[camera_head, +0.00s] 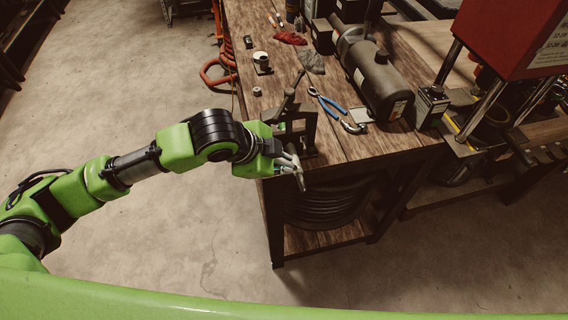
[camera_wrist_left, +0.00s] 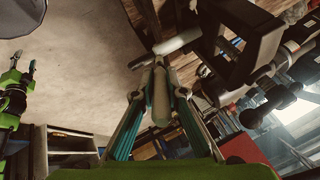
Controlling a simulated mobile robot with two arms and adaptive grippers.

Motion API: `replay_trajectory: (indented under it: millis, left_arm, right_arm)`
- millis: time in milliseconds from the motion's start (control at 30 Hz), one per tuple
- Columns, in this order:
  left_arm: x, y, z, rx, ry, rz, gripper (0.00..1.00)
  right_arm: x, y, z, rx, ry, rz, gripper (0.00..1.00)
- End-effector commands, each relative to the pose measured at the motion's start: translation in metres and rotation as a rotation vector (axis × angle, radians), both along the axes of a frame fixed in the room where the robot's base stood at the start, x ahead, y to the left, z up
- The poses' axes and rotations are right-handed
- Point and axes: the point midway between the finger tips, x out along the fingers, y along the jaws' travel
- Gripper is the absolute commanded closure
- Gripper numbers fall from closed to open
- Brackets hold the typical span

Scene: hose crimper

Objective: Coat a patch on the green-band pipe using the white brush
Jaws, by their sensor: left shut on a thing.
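My left gripper (camera_head: 291,166) is at the near left corner of the wooden bench, beside a dark metal stand. In the left wrist view its fingers (camera_wrist_left: 158,92) are shut on the pale handle of the white brush (camera_wrist_left: 160,104). A pale crosspiece (camera_wrist_left: 176,42) shows beyond the fingertips; I cannot tell whether it is the brush's head. No green band is clear on any pipe. A dark rod (camera_head: 293,88) leans up by the stand. In the left wrist view, another green arm at the left edge ends in my right gripper (camera_wrist_left: 24,66), with its fingertips apart.
The dark stand (camera_head: 298,117) rises close to the gripper. Blue-handled pliers (camera_head: 325,101), a small can (camera_head: 261,60), red cloth (camera_head: 290,38) and a large dark cylinder (camera_head: 376,75) occupy the bench (camera_head: 345,145). A red press (camera_head: 508,35) stands right. The floor (camera_head: 150,230) left is clear.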

Motion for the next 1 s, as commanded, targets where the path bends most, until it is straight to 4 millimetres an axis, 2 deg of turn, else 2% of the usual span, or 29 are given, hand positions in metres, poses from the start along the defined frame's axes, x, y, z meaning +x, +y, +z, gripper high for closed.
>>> replay_trajectory:
  millis: [167,500,767,1000]
  left_arm:
    - [-0.001,0.002,0.001,0.008,0.006,0.003,1.0]
    - [-0.001,0.001,0.035,0.004,0.006,0.001,1.0]
    - [-0.001,0.0,0.056,0.002,0.003,0.001,1.0]
    - [-0.001,0.0,0.058,0.003,0.005,0.001,1.0]
  right_arm:
    - [0.0,0.001,0.005,0.001,0.0,-0.001,0.6]
    - [0.0,0.001,0.039,0.001,-0.001,0.0,0.6]
    - [0.0,0.001,0.039,0.001,-0.001,0.0,0.6]
    - [0.001,0.001,0.039,0.001,-0.001,0.0,0.6]
